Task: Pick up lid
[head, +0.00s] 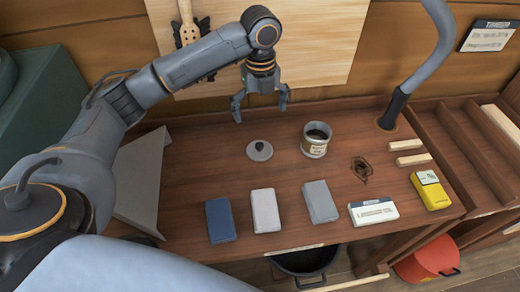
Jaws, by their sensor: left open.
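The lid (266,154) is a small grey disc with a dark knob, lying flat on the wooden bench top. My left gripper (261,114) is open and empty, pointing down above and behind the lid in the picture, apart from it. A can (315,141) with a pale label and dark contents stands uncovered just right of the lid. My right gripper is not in the head view.
Blue (220,219), pale (265,210) and grey blocks (320,202) lie along the bench front, with a white labelled box (373,213) and a yellow box (431,189). A grey post (393,108) rises behind. A grey angled panel (142,181) stands left.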

